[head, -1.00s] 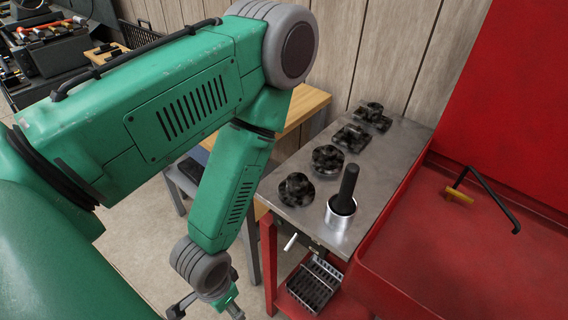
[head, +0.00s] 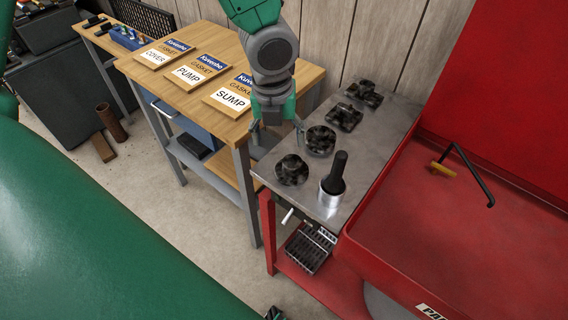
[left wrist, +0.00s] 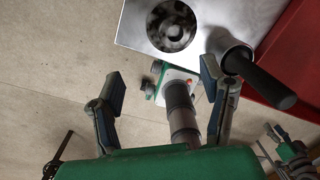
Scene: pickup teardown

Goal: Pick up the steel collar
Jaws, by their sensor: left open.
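The steel collar (head: 328,200) is a short, bright silver ring standing on the grey metal bench top. A black handle-like tool (head: 338,170) stands upright in it and hides its inside. In the left wrist view the collar (left wrist: 221,41) is at the upper right, partly covered by the black handle. My left gripper (head: 277,132) is open and empty, above the bench's far left side, up and left of the collar in the head view. In the left wrist view its fingers (left wrist: 162,84) are wide apart, with the collar beyond the right fingertip.
Several dark round parts (head: 291,170) line the metal bench top (head: 372,150) beside the collar. A red basin (head: 440,240) with a black spout borders it on the right. A wooden table (head: 225,55) with gasket cards stands at the left.

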